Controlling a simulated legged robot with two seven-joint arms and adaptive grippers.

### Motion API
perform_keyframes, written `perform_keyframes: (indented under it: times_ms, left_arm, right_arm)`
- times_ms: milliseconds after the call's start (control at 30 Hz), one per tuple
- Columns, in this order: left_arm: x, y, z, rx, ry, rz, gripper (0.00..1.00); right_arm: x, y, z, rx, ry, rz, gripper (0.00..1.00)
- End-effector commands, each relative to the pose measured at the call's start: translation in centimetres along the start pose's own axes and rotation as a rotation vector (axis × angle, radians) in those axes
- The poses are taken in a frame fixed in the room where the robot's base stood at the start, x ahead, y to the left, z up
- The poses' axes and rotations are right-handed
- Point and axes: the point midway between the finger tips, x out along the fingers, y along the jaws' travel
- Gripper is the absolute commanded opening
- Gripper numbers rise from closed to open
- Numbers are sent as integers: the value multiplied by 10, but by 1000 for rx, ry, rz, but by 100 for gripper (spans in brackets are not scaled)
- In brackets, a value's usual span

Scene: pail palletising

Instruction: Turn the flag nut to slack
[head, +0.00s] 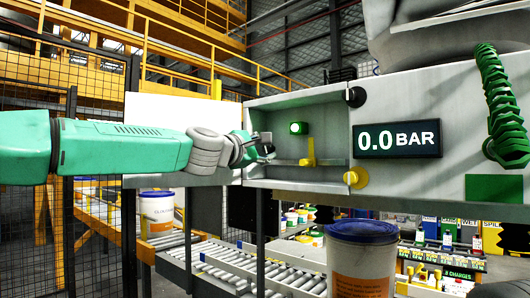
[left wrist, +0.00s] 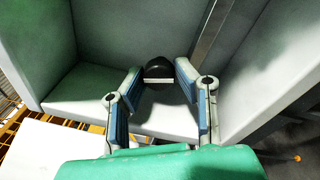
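An open grey recess in the machine panel holds a yellow upright piece (head: 310,150) on a thin horizontal bar. It looks like the flag nut, but I cannot be sure. My left gripper (head: 265,148) is at the recess's left side, apart from the yellow piece. In the left wrist view the left gripper (left wrist: 158,76) has its fingers spread. A dark round part with a pale bar (left wrist: 158,72) shows between and beyond the fingertips. I cannot tell whether they touch it. The yellow piece is not recognisable there. My right gripper is not in view.
A green lamp (head: 298,128) is lit in the recess. A display (head: 397,139) reads 0.0 BAR. A black knob (head: 356,97) and a yellow knob (head: 356,178) sit at the recess's right edge. A blue-lidded pail (head: 362,265) stands below, near a roller conveyor (head: 235,262).

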Motion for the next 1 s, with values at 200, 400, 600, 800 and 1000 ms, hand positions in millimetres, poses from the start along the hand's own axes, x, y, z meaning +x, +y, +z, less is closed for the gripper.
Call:
perform_keyframes:
  times_ms: [200,400,600,800,1000]
  left_arm:
    - [0,-2,1,-1,-1,-3,34]
    - [-5,0,-1,-2,0,-2,34]
    - [-32,0,0,-2,-2,-2,34]
    - [-71,0,-1,-3,-2,-3,34]
    - [-103,-2,-1,-1,-1,-3,34]
  right_arm:
    - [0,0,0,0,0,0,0]
    - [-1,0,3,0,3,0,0]
    - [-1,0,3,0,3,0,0]
    - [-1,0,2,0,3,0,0]
    - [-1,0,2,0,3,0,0]
